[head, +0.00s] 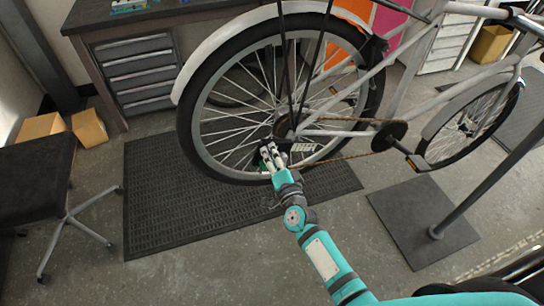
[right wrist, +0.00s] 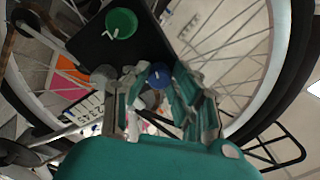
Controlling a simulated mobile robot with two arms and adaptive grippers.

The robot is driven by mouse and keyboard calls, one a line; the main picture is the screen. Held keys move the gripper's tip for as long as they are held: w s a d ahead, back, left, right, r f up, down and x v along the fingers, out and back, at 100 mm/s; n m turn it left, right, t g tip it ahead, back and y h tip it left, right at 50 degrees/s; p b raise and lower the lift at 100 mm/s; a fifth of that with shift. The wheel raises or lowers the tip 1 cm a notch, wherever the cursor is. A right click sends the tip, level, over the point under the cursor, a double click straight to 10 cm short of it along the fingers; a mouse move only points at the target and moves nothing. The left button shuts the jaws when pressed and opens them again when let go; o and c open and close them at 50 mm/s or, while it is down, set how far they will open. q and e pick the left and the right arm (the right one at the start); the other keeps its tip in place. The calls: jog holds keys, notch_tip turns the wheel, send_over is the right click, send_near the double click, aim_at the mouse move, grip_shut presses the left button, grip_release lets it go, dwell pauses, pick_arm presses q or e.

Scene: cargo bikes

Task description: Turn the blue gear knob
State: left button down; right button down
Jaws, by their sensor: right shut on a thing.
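The blue gear knob (right wrist: 159,75) shows in the right wrist view, with a small pale mark on its face. It is at the edge of a black panel (right wrist: 150,45). My right gripper (right wrist: 158,80) has its fingers on both sides of the blue knob and is shut on it. A green knob (right wrist: 120,23) with a white pointer sits on the same panel, and a grey knob (right wrist: 103,75) is to the left. In the head view my right gripper (head: 270,156) reaches to the bike's rear wheel near the hub and hides the blue knob. My left gripper is not in view.
The white cargo bike's rear wheel (head: 225,125) stands over a black mat (head: 160,215). A stool (head: 35,180) and cardboard boxes (head: 88,127) are at the left. A drawer bench (head: 140,75) stands behind. A post on a dark base plate (head: 415,215) is at right.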

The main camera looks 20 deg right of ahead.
jog(key=shift+m, duration=1.3)
jog(key=shift+b, duration=0.3)
jog(key=c, duration=1.1)
grip_release()
jog(key=shift+d, duration=0.1)
jog(key=shift+s, duration=0.1)
jog(key=s, duration=1.1)
jog(key=shift+s+d, duration=0.15)
jog(key=shift+s, duration=0.25)
